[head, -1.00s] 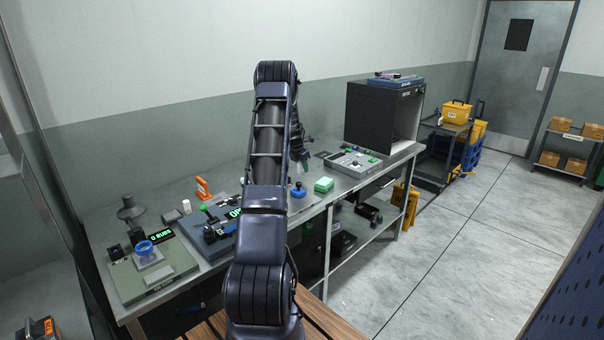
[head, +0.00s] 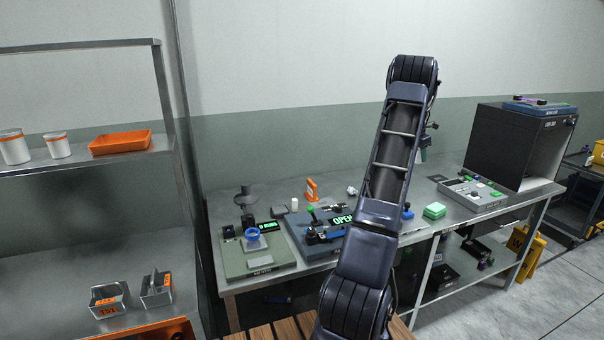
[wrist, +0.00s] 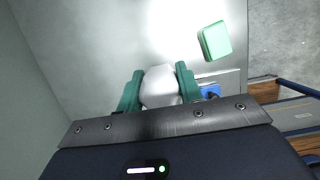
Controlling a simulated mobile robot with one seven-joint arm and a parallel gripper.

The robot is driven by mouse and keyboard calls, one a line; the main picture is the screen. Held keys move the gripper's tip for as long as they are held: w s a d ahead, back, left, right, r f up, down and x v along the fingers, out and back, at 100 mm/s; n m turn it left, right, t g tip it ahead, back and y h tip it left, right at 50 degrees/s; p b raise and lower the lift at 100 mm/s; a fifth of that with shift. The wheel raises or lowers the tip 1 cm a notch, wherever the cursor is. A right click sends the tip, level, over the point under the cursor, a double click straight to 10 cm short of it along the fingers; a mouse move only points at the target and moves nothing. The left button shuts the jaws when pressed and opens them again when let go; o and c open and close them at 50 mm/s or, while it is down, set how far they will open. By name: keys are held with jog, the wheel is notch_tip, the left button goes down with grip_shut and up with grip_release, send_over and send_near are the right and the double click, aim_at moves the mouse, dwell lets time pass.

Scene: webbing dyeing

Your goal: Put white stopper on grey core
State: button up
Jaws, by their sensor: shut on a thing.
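In the wrist view my gripper (wrist: 160,88) has its two green fingers shut on a pale, rounded white piece (wrist: 159,86), which looks like the white stopper. It is held above the grey metal bench. In the head view my gripper (head: 422,152) is mostly hidden behind my arm, and the held piece cannot be made out there. I cannot tell for sure which thing is the grey core. A dark grey spool-like piece (head: 245,196) stands at the bench's back left, and a small white cylinder (head: 294,204) stands near it.
A green block (head: 434,210) and a blue knob (head: 407,213) are on the bench. A green-grey station with a blue ring (head: 252,234), a blue station reading OPEN (head: 343,219) and a grey panel (head: 474,194) stand there too. A black cabinet (head: 500,142) stands right; a shelf (head: 82,160) left.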

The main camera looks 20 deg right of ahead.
jog(key=w+a+r+n+t, duration=0.1)
jog(key=w+a+r+n, duration=0.15)
jog(key=w+a, duration=1.2)
notch_tip(320, 180, up, 6)
jog(key=n+t+y, duration=0.2)
jog(key=n, duration=0.9)
send_over(245, 183)
notch_tip(245, 183, down, 20)
jog(key=shift+d, duration=0.1)
jog(key=shift+f, duration=0.1)
jog(key=o, duration=0.9)
jog(key=shift+o, duration=0.5)
